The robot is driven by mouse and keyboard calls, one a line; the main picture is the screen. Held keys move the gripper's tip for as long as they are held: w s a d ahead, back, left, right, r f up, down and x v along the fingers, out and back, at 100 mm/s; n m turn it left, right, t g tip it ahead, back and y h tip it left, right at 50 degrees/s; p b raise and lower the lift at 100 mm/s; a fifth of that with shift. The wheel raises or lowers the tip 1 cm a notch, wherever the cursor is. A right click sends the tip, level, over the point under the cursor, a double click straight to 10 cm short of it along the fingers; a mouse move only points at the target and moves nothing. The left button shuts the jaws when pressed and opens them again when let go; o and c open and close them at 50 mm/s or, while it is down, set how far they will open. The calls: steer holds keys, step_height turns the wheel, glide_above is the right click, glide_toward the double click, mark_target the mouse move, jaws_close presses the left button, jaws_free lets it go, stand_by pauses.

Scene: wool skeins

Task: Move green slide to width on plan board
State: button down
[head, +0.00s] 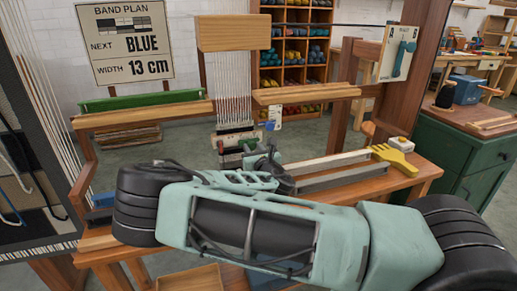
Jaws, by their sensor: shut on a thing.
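A small green piece (231,160), which looks like the green slide, is by the lower end of the hanging white threads. My gripper (247,153) is at this piece, small and partly hidden behind my arm. It appears shut on the green piece. Any scale or mark beside the piece is too small to read.
My arm covers much of the front bench. A yellow comb (393,159), a white block (399,145) and a grey rail (340,178) lie to the right. A long green bar (138,100) is at left. A lever panel (398,48) is on the right post.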

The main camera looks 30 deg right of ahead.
steer(key=shift+d, duration=0.1)
steer(key=c, duration=1.1)
jaws_free()
steer(key=shift+s, duration=0.1)
steer(key=v, duration=1.1)
steer(key=p+v, duration=0.5)
steer(key=shift+r+p, duration=0.2)
steer(key=shift+p, duration=0.15)
steer(key=shift+s+a+f+p, duration=0.15)
steer(key=shift+s+a+p, duration=0.1)
steer(key=shift+s+p, duration=0.25)
steer(key=shift+s, duration=0.1)
steer(key=shift+s+f, duration=0.1)
